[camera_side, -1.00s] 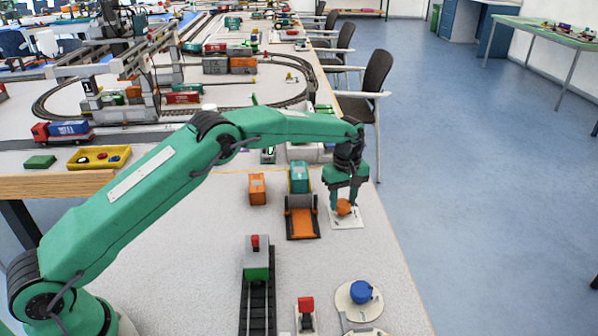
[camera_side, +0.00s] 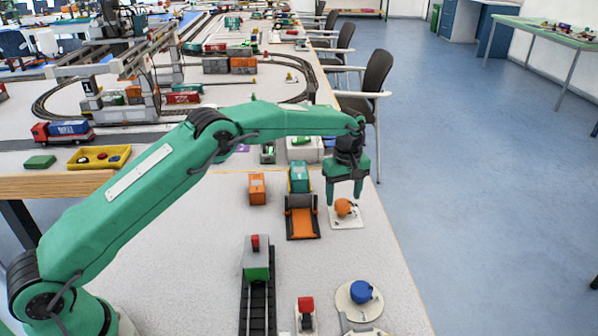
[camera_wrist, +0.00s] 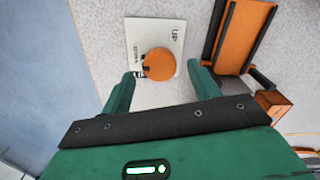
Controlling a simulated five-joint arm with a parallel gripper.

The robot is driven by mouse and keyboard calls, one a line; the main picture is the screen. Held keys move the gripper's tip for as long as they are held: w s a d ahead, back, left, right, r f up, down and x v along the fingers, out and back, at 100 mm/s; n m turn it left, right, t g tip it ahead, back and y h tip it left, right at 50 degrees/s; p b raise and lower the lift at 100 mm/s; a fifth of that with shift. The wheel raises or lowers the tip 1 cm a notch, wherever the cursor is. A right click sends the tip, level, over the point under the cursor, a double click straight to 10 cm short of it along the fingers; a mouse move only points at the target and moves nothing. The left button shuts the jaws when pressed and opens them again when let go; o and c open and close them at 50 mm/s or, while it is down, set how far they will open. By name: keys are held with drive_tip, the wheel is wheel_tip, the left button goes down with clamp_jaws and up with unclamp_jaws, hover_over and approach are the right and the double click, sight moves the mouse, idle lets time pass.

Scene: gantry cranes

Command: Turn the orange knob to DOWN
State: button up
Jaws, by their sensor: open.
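The orange knob (camera_side: 343,207) sits on a small white plate (camera_side: 346,222) near the table's right edge. In the wrist view the knob (camera_wrist: 159,64) is a round disc with a dark mark at its lower left. The plate (camera_wrist: 150,28) reads "UP" at its upper right; smaller lettering at its left is too small to read, and a dark label at lower left is partly covered. My gripper (camera_side: 345,197) is open and empty, its fingertips a little above the knob. In the wrist view my gripper's fingers (camera_wrist: 163,80) stand apart on either side, just below the knob.
An orange ramp with dark sides (camera_side: 302,223) lies just left of the plate, with a teal vehicle (camera_side: 299,178) behind it. A blue knob (camera_side: 361,291) and a red switch (camera_side: 305,304) are at the front. The table edge is close on the right.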

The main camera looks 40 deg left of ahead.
sight(342, 203)
wheel_tip(342, 203, up, 6)
idle(0.4)
drive_tip(key=shift+r, duration=0.1)
idle(0.4)
drive_tip(key=shift+s+a+r, duration=0.1)
drive_tip(key=shift+r, duration=0.15)
drive_tip(key=s+a+r+m+t, duration=0.2)
drive_tip(key=s+a+r+m, duration=0.15)
drive_tip(key=s+r, duration=0.55)
drive_tip(key=s+a+r+m+t, duration=0.1)
drive_tip(key=s+a+r+m, duration=0.25)
drive_tip(key=s+r, duration=0.55)
drive_tip(key=s+a+f+m+t, duration=0.1)
drive_tip(key=s+a+f+m, duration=0.1)
drive_tip(key=s, duration=0.9)
drive_tip(key=s+a+f+m+t, duration=0.1)
drive_tip(key=s+f+m, duration=0.1)
drive_tip(key=s, duration=0.9)
drive_tip(key=shift+s+a+f+m+t, duration=0.3)
drive_tip(key=shift+s+a+f+m, duration=0.1)
drive_tip(key=shift+m, duration=0.2)
